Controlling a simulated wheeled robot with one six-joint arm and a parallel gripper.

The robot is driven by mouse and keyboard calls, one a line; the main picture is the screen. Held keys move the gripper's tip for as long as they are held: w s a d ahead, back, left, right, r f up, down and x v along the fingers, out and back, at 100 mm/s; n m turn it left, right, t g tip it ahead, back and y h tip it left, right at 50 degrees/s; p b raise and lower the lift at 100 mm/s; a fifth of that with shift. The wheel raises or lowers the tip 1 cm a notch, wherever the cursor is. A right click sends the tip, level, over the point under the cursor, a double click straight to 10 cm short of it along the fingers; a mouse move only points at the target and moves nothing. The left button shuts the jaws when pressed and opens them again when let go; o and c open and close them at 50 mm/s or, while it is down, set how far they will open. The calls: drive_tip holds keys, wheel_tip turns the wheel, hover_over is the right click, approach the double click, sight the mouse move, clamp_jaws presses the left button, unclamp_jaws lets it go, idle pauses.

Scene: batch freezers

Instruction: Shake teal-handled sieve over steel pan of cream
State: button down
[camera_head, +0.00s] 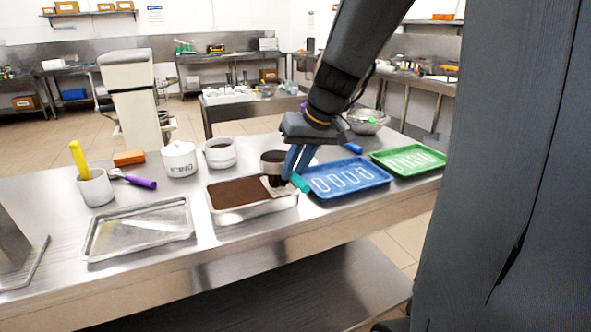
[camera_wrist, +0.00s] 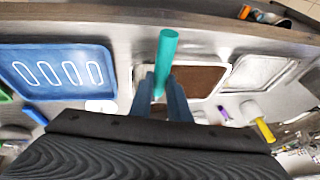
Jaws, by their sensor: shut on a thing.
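My gripper (camera_head: 291,176) is shut on the sieve's teal handle (camera_head: 301,183), at the right end of the steel pan (camera_head: 228,222). The wrist view shows the teal handle (camera_wrist: 167,50) sticking out between my two fingers (camera_wrist: 161,85). A small greyish patch beside the fingertips, over the pan's right end, may be the sieve's head; its shape is unclear. The pan's surface (camera_head: 238,192) is evenly dark brown; no pale cream shows.
Just behind the pan stands a round pot (camera_head: 273,157) with dark contents, close to my fingers. A blue tray (camera_head: 345,192) and a green tray (camera_head: 408,160) lie right. An empty metal tray (camera_head: 135,232), white pots (camera_head: 179,160) and a utensil cup (camera_head: 96,188) are left.

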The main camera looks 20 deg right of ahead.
drive_tip(key=shift+w, duration=0.95)
drive_tip(key=shift+s, duration=1.85)
drive_tip(key=shift+r, duration=0.1)
wheel_tip(320, 180, up, 5)
drive_tip(key=p, duration=0.4)
